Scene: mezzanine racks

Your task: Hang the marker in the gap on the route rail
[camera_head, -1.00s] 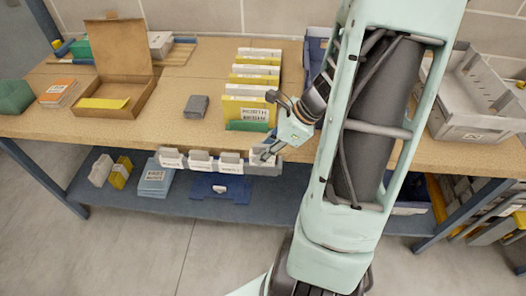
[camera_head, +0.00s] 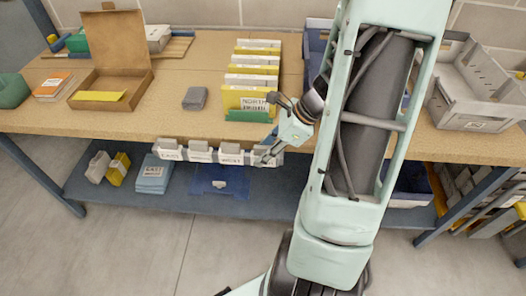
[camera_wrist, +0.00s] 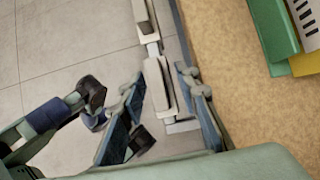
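The route rail (camera_head: 281,158) runs along the front edge of the workbench. Several pale markers hang on it in a row; one at the left (camera_head: 171,149) reads EAST, and another (camera_head: 231,155) appears to read WEST. My gripper (camera_head: 265,159) is at the rail's right end, where a pale marker (camera_head: 262,149) is partly hidden by it. In the wrist view my gripper (camera_wrist: 160,78) has its two fingers on either side of a grey-white marker (camera_wrist: 159,85). A narrow space shows between marker and fingers, so it looks open. No empty slot is clearly visible.
Yellow and white folders with a NORTH label (camera_head: 254,104) stand on the bench behind the gripper. An open cardboard box (camera_head: 125,55) and a small grey block (camera_head: 194,98) are farther left. A grey crate (camera_head: 470,90) stands right. The lower shelf (camera_head: 280,195) holds boxes.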

